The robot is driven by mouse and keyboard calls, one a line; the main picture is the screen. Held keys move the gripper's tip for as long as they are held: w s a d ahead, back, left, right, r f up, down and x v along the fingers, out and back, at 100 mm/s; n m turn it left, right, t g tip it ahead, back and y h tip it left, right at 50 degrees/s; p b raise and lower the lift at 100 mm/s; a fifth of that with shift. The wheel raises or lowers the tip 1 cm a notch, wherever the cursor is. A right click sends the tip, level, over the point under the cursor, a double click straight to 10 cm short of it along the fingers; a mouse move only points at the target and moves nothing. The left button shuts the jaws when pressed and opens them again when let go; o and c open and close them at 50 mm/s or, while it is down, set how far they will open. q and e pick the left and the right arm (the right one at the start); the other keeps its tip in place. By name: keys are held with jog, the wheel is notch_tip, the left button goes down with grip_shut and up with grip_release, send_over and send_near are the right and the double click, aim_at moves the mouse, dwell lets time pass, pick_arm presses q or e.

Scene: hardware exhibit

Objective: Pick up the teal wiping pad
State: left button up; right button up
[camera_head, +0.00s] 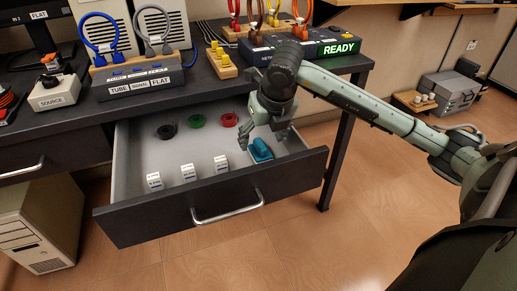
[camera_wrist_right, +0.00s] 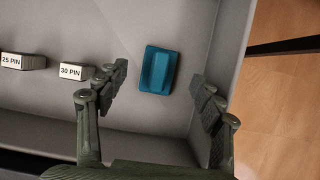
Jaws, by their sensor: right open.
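The teal wiping pad (camera_head: 261,150) lies on the floor of the open drawer (camera_head: 215,212), in its right part. In the right wrist view the teal wiping pad (camera_wrist_right: 158,70) lies flat, ahead of and between the spread fingers, with clear space on both sides. My right gripper (camera_head: 267,132) is open and reaches down into the drawer by the pad. It also shows in the right wrist view (camera_wrist_right: 160,90), with nothing between its fingers but the view of the pad. My left gripper is not in view.
The drawer also holds small white labelled blocks (camera_head: 188,172) and black, green (camera_head: 196,121) and red rings. The drawer's right wall is close to the pad.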

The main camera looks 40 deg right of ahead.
aim_at(261, 143)
jog(key=x, duration=0.3)
jog(key=shift+f, duration=0.2)
jog(key=c, duration=1.2)
